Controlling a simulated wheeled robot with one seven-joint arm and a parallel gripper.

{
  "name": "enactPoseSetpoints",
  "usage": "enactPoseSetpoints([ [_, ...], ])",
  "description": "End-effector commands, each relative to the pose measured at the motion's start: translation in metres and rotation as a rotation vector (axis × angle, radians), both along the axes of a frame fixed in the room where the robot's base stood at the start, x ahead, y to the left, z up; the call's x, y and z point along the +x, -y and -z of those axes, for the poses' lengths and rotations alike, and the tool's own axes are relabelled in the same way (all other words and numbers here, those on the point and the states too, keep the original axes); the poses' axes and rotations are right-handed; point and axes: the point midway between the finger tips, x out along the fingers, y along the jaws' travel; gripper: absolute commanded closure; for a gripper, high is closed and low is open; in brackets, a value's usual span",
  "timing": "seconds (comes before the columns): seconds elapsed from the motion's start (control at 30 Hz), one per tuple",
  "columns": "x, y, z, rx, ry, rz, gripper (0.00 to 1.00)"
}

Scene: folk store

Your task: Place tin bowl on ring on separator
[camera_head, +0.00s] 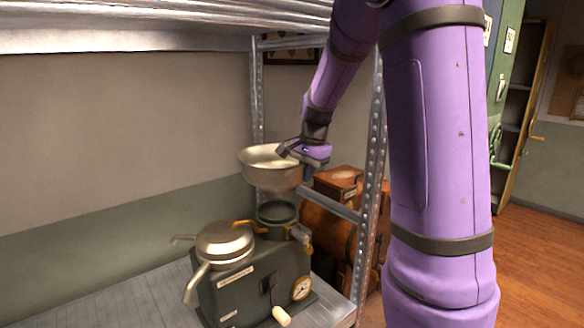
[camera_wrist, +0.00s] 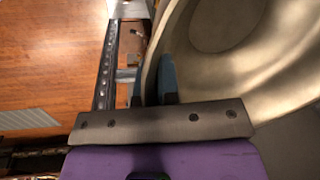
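The tin bowl (camera_head: 262,172) is a wide metal bowl, held upright in the air above the separator. My gripper (camera_head: 288,152) is shut on the bowl's right rim in the head view. In the wrist view the bowl (camera_wrist: 235,50) fills the upper right, and the two blue fingertips of my gripper (camera_wrist: 153,82) pinch its rim. The separator (camera_head: 250,285) is a dark green box with a gauge on the shelf. Its ring (camera_head: 278,212) is a dark round collar at the back right, below the bowl. The bowl appears apart from the ring.
A metal dome with spouts (camera_head: 224,243) sits on the separator's left, beside the ring. A perforated shelf post (camera_head: 368,200) stands close on the right. An upper metal shelf (camera_head: 150,38) hangs overhead. Brown cases (camera_head: 335,225) stand behind the post. The shelf's left part (camera_head: 130,305) is clear.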

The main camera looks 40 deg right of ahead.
Motion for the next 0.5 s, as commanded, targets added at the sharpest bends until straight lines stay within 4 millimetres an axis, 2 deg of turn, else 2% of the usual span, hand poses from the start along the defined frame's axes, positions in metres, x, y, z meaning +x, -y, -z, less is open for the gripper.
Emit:
enactPoseSetpoints([
  [0.23,0.0,0.0,0.006,0.0,0.001,0.001,1.0],
  [0.5,0.0,0.0,0.031,0.001,-0.001,0.001,1.0],
])
